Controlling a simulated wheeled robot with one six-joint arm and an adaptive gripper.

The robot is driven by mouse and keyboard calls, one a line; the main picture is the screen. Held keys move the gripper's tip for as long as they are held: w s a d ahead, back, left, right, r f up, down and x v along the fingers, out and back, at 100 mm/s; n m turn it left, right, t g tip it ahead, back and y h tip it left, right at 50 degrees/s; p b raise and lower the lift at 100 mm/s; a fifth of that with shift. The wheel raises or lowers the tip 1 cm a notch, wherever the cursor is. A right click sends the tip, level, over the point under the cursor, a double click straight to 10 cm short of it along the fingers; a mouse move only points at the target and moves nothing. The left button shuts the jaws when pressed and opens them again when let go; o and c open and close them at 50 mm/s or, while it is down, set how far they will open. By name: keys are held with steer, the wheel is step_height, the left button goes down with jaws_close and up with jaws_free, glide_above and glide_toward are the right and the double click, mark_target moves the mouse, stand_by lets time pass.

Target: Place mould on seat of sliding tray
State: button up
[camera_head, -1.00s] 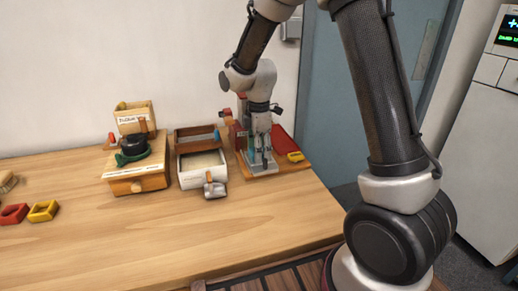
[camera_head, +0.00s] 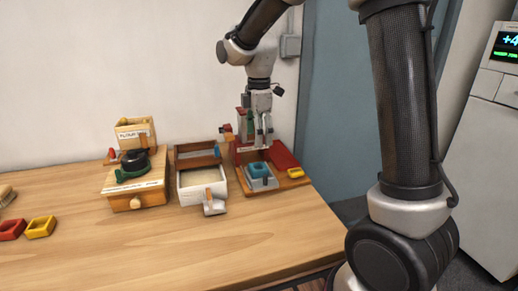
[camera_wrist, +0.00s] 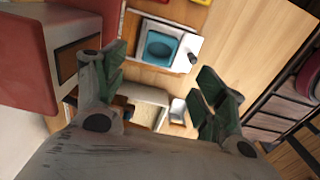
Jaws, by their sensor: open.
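A blue mould (camera_head: 259,170) sits on a pale sliding tray (camera_head: 264,185) on the wooden base of a red press (camera_head: 243,125). In the wrist view the mould (camera_wrist: 160,47) lies flat within the white tray (camera_wrist: 184,57). It looks seated, though its underside is hidden. My gripper (camera_head: 264,142) is open and empty above the mould, clear of it. In the wrist view the green-padded fingers (camera_wrist: 160,88) are spread wide with nothing between them.
A yellow mould (camera_head: 296,173) lies to the right of the tray. A white box with a scoop (camera_head: 203,186) and a wooden drawer box (camera_head: 137,186) stand to the left. More red and yellow moulds (camera_head: 40,228) lie at far left. The front table is clear.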

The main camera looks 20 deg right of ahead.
steer(key=s+d+r+m+t, duration=0.2)
steer(key=s+d+r+m, duration=0.65)
steer(key=s, duration=0.35)
steer(key=s+d+m+t, duration=0.2)
steer(key=s+d+m, duration=0.4)
steer(key=s, duration=0.8)
steer(key=m, duration=0.3)
steer(key=shift+d, duration=0.2)
